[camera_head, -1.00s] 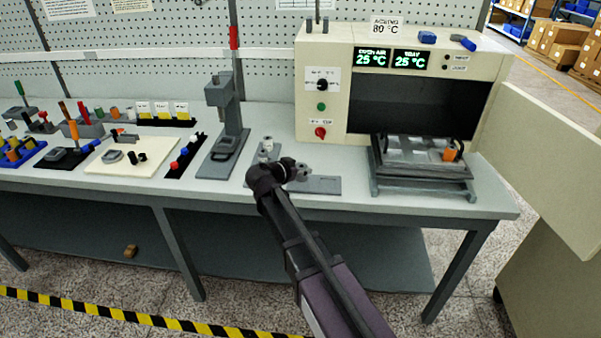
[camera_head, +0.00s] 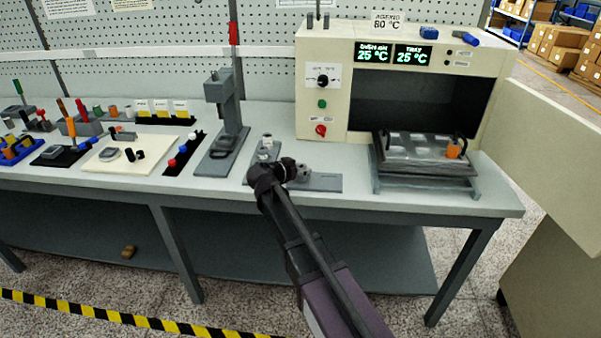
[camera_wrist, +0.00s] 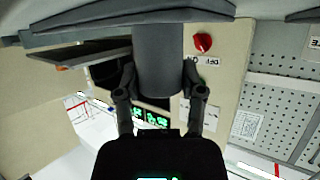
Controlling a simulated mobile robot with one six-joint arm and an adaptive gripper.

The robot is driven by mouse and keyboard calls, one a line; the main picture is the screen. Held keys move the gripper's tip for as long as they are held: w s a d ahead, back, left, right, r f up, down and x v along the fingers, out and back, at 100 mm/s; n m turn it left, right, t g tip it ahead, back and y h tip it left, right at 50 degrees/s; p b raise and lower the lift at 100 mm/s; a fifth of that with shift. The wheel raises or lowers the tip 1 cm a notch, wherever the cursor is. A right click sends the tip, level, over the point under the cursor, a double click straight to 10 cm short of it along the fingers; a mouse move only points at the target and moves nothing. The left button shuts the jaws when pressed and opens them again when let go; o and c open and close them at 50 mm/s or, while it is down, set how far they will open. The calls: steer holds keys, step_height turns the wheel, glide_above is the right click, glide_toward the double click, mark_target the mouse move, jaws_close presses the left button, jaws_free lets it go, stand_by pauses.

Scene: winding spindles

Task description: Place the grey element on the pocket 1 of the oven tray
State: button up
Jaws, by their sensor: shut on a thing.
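My gripper (camera_head: 286,171) is over the bench, left of the oven tray and near the bench's front edge. In the wrist view, it (camera_wrist: 160,92) is shut on a grey element (camera_wrist: 160,62), a smooth cylinder between its two fingers. In the head view the gripper and wrist largely hide that element. The oven tray (camera_head: 400,160) lies on a grey stand at the oven's mouth, with pale pockets on top and an orange piece at its right. I cannot tell which pocket is pocket 1.
The cream oven (camera_head: 320,72) stands behind the tray, its chamber open and its door (camera_head: 545,150) swung out to the right. A grey press (camera_head: 222,125) stands left of my gripper. A grey plate (camera_head: 322,183) lies beside the gripper. Several parts fill the bench's left.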

steer(key=shift+f, duration=0.15)
steer(key=o, duration=1.2)
steer(key=shift+c, duration=0.2)
steer(key=p+v, duration=0.4)
steer(key=v, duration=0.9)
steer(key=shift+s+a+f+p, duration=0.2)
steer(key=shift+s+p, duration=0.1)
steer(key=shift+s, duration=0.2)
steer(key=shift+d, duration=0.1)
steer(key=s+d+f+n+g+y, duration=0.2)
steer(key=s+d, duration=0.3)
steer(key=d, duration=0.5)
steer(key=s+d+f+n+g+y, duration=0.2)
steer(key=s+d+f+g, duration=0.3)
steer(key=d, duration=0.5)
steer(key=s+d+f+n+g+y, duration=0.3)
steer(key=s+d+f, duration=0.1)
steer(key=d, duration=0.6)
steer(key=shift+s+f+g+y, duration=0.25)
steer(key=shift+s+g+y, duration=0.15)
steer(key=shift+s, duration=0.2)
